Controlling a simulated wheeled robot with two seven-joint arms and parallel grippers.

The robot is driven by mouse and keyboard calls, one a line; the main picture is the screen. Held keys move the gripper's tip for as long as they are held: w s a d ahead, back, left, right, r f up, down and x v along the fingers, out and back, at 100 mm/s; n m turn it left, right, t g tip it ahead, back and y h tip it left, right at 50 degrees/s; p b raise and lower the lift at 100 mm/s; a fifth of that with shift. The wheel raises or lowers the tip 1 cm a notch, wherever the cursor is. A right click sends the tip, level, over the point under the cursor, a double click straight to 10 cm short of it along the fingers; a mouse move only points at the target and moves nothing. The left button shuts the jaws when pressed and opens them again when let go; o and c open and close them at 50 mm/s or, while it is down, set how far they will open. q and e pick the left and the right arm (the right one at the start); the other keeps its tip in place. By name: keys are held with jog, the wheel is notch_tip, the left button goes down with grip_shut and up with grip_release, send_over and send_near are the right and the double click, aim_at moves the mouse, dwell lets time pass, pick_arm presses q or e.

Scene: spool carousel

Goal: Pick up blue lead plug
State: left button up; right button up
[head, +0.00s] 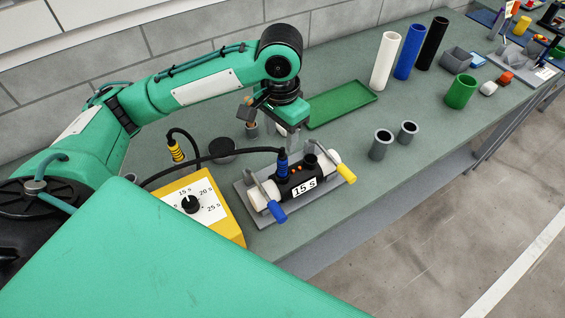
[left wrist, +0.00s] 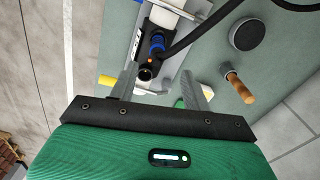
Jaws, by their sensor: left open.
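The blue lead plug (head: 282,160) stands upright in the black block of the unit labelled "15 s" (head: 304,188), with a black cable from its top. It also shows in the left wrist view (left wrist: 156,43), beyond my fingertips. My left gripper (head: 288,138) is open and empty, behind and above the unit in the head view. In the left wrist view, the fingers (left wrist: 163,78) are spread on either side of a black round socket (left wrist: 146,74); the plug is apart from them. My right gripper is not in view.
A yellow dial box (head: 207,208) and a yellow plug (head: 176,151) are left of the unit. Clamps with blue (head: 277,212) and yellow (head: 346,173) handles flank it. Grey cups (head: 380,145) stand right, a green tray (head: 342,103) behind. A wooden-handled tool (left wrist: 240,88) stands near my gripper.

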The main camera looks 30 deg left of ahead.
aim_at(282, 158)
pick_arm(q)
notch_tip(282, 158, down, 5)
jog(key=shift+w+r, duration=0.1)
jog(key=shift+r, duration=0.05)
jog(key=shift+f+p, duration=0.2)
jog(key=shift+p, duration=0.2)
jog(key=f, duration=0.2)
jog(key=f+p, duration=0.1)
jog(key=f, duration=0.1)
jog(key=shift+s+d+f+p, duration=0.2)
jog(key=shift+f+p, duration=0.05)
jog(key=shift+p, duration=0.05)
jog(key=shift+f, duration=0.15)
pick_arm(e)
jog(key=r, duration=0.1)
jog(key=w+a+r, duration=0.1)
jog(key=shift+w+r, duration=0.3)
pick_arm(q)
jog(key=shift+c, duration=1.1)
grip_shut()
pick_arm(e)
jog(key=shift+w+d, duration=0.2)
